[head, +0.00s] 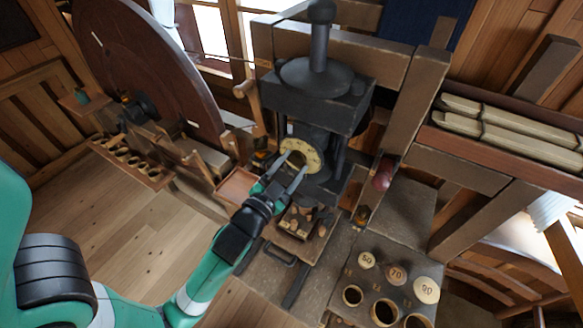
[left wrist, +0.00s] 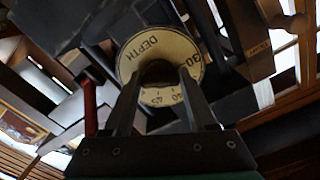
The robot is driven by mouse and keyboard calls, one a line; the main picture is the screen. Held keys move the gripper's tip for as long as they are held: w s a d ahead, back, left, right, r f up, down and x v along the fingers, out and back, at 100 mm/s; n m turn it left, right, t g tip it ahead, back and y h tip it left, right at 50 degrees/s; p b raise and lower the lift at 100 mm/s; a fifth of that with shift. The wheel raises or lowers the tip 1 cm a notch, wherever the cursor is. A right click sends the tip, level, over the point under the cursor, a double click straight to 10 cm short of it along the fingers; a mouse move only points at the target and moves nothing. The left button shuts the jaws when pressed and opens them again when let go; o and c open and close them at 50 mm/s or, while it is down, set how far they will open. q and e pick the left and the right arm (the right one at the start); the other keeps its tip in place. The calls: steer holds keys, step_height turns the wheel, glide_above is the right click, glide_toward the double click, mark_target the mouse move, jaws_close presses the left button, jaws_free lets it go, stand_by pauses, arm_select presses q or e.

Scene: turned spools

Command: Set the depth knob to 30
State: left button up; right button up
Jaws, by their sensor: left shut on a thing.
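The depth dial (head: 300,143) is a cream disc on the front of the dark machine. In the left wrist view the same dial (left wrist: 150,45) shows the word DEPTH, tilted, at its upper part. A number that looks like 30 is at its right edge, with smaller marks along the bottom. My left gripper (head: 296,162) reaches it from below, its two fingers at the dial's middle. In the left wrist view the fingers (left wrist: 161,80) are shut on the dial's central knob, which they largely hide. My right gripper is in neither view.
A dark press column (head: 320,45) rises above the dial. A dark red knob (head: 383,177) sticks out to its right. A board with round pieces marked 50 (head: 367,260), 70 and 90 lies at lower right. A large wheel (head: 145,65) stands at left.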

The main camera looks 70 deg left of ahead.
arm_select(q)
steer(key=n+b, duration=0.1)
steer(key=n, duration=0.2)
steer(key=shift+n, duration=0.3)
stand_by(0.5)
steer(key=o, duration=1.4)
steer(key=shift+c, duration=0.2)
steer(key=shift+d, duration=0.15)
steer(key=p+v, duration=0.2)
steer(key=v, duration=0.9)
steer(key=shift+s+p, duration=0.2)
steer(key=shift+p, duration=0.2)
